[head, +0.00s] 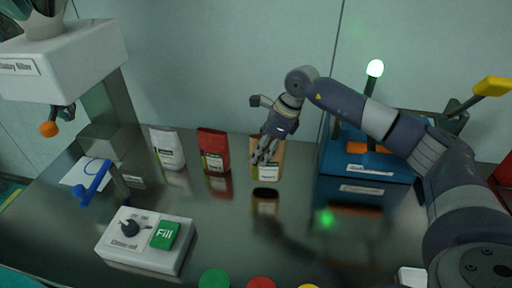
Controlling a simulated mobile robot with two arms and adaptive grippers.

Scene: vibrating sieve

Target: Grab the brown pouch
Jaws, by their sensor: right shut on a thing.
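The brown pouch (277,164) stands upright near the back of the shiny metal table, to the right of the red pouch. My right gripper (263,158) reaches down over the pouch from above and covers its upper left part. Its fingers are shut on the pouch, which appears to be on or very close to the table. My left gripper is not in the head view.
A white pouch (167,148) and a red pouch (214,150) stand to the left. A blue machine (345,161) is close on the right. A control box (146,240) with a green Fill button and a white sieve machine (72,60) are at left. The table centre is clear.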

